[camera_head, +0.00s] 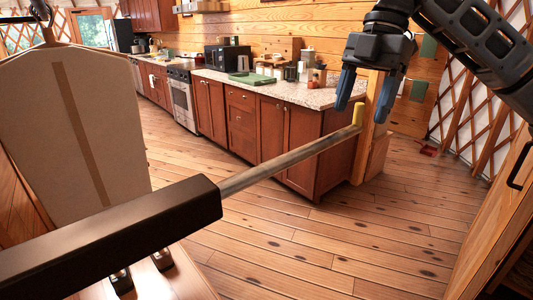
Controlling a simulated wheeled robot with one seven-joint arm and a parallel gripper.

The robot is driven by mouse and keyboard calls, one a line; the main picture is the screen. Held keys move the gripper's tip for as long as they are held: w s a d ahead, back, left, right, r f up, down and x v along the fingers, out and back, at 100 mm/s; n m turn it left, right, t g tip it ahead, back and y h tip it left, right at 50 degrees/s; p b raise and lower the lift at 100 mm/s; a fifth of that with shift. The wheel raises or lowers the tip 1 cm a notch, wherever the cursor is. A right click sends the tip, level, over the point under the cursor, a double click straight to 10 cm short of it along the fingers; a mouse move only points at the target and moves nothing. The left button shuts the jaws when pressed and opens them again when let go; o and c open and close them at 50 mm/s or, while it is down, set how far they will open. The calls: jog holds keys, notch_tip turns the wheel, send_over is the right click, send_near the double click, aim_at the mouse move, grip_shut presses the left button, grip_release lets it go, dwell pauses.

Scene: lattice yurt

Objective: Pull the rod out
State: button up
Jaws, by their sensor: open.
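A metal rod (290,157) runs up and to the right out of the end of a dark, square-sided sleeve (130,236) at the lower left. The rod's far end carries a yellow tip (358,114). Its other end is hidden inside the sleeve. My gripper (364,114) comes down from the upper right with its two blue fingers spread apart. In the picture the yellow tip lies between the fingers, nearer the left one. No contact shows, and I cannot tell the exact depth between them.
A kitchen counter (270,87) with reddish-brown cabinets stands behind the rod. A tan upholstered panel (75,125) is at the left, above the sleeve. A wooden cabinet with a black handle (519,165) is at the right edge. The plank floor (330,240) is open.

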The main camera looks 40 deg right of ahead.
jog(key=shift+o, duration=0.4)
jog(key=shift+r+p, duration=0.3)
jog(key=shift+r, duration=3.2)
jog(key=v, duration=0.7)
jog(key=shift+r, duration=0.4)
jog(key=shift+d, duration=0.15)
